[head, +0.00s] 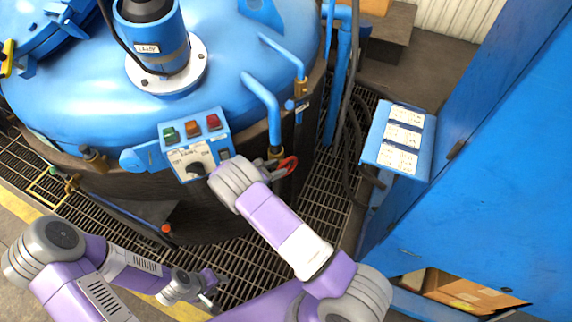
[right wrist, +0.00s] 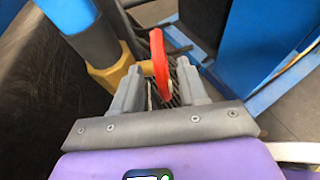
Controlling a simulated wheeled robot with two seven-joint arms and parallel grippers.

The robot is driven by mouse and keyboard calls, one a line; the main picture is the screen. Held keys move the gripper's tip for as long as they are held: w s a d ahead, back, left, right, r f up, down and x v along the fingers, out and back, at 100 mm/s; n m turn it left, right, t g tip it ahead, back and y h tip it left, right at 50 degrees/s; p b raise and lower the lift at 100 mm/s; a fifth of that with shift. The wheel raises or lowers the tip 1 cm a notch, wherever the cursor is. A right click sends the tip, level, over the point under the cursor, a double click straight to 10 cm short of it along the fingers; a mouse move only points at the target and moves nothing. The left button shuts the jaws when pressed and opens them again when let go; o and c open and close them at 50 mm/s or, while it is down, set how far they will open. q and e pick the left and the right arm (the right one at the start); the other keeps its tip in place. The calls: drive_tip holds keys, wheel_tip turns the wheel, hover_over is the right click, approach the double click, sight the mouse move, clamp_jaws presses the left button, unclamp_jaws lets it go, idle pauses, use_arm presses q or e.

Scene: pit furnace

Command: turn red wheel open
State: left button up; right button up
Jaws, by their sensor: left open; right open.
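The red wheel (head: 290,164) sits beside a blue pipe with a brass fitting at the side of the blue furnace. In the right wrist view the red wheel (right wrist: 160,62) shows nearly edge-on, between the two grey fingers of my right gripper (right wrist: 158,85). Those fingers are apart, with gaps to the wheel. In the head view the right gripper (head: 274,174) is partly hidden by my wrist. My left gripper (head: 212,294) is open and empty, low over the floor grating.
A control box (head: 196,146) with three coloured buttons and a black knob stands left of my right wrist. A blue panel with white labels (head: 398,138) and a tall blue cabinet (head: 490,150) stand at right. Dark floor grating (head: 322,195) shows between furnace and cabinet.

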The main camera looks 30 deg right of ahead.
sight(287, 164)
drive_tip(key=x, duration=0.5)
drive_tip(key=shift+d+f, duration=0.1)
drive_tip(key=shift+d, duration=0.2)
drive_tip(key=shift+b, duration=0.3)
clamp_jaws()
